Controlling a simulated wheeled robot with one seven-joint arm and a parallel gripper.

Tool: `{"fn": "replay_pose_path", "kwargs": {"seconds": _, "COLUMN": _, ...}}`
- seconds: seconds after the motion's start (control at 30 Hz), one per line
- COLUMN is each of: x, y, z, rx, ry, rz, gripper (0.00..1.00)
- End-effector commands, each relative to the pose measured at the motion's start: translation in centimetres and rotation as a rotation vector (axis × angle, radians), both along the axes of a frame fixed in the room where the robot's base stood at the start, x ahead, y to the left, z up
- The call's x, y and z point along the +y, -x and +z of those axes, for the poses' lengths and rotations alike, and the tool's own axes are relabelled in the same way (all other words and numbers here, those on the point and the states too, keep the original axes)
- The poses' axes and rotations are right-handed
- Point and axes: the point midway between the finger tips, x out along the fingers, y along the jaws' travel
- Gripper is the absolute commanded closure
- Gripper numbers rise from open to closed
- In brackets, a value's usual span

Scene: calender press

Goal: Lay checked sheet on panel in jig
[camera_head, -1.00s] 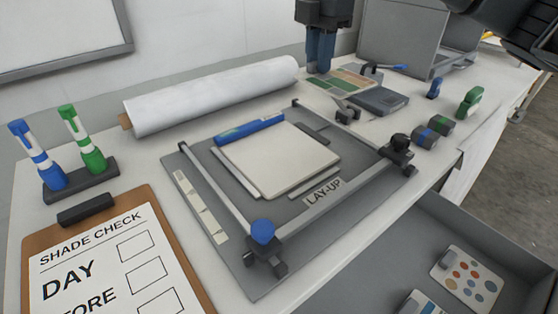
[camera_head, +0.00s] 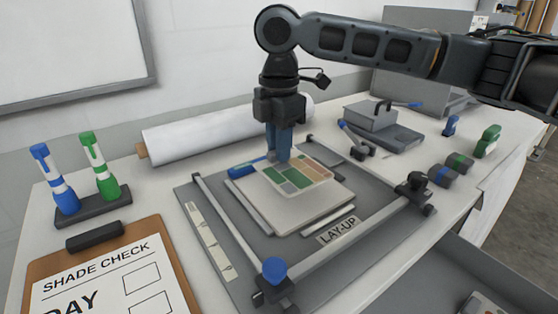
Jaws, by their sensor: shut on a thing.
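My gripper (camera_head: 278,156) points down over the lay-up jig, its blue fingers shut on the near-left part of the checked sheet's back edge. The checked sheet (camera_head: 293,182), with green, tan and orange patches, is over the back part of the pale panel (camera_head: 308,212). I cannot tell whether the sheet touches the panel or is just above it. The panel lies flat in the grey jig (camera_head: 215,250), and its front part is bare. A blue bar (camera_head: 241,171) sits at the panel's back-left edge, partly beside the fingers.
A blue-knobbed clamp (camera_head: 273,270) is at the jig's front corner, with a dark clamp (camera_head: 415,190) at right. A white roll (camera_head: 205,130) lies behind. A grey block (camera_head: 370,117) stands back right. Markers (camera_head: 106,175) and a clipboard (camera_head: 110,275) are at left.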

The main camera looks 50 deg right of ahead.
Motion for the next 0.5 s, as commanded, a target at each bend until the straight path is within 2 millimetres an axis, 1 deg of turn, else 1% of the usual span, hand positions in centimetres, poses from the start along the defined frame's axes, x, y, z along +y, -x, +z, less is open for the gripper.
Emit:
{"fn": "replay_pose_path", "kwargs": {"seconds": 0.13, "x": 0.0, "y": 0.0, "z": -1.3, "rx": 0.001, "ry": 0.001, "rz": -0.001, "gripper": 1.00}}
{"fn": "replay_pose_path", "kwargs": {"seconds": 0.3, "x": 0.0, "y": 0.0, "z": -3.6, "rx": 0.001, "ry": 0.001, "rz": -0.002, "gripper": 1.00}}
{"fn": "replay_pose_path", "kwargs": {"seconds": 0.4, "x": 0.0, "y": 0.0, "z": -4.0, "rx": 0.000, "ry": 0.001, "rz": -0.002, "gripper": 1.00}}
{"fn": "replay_pose_path", "kwargs": {"seconds": 0.5, "x": 0.0, "y": 0.0, "z": -4.0, "rx": 0.000, "ry": 0.001, "rz": -0.001, "gripper": 1.00}}
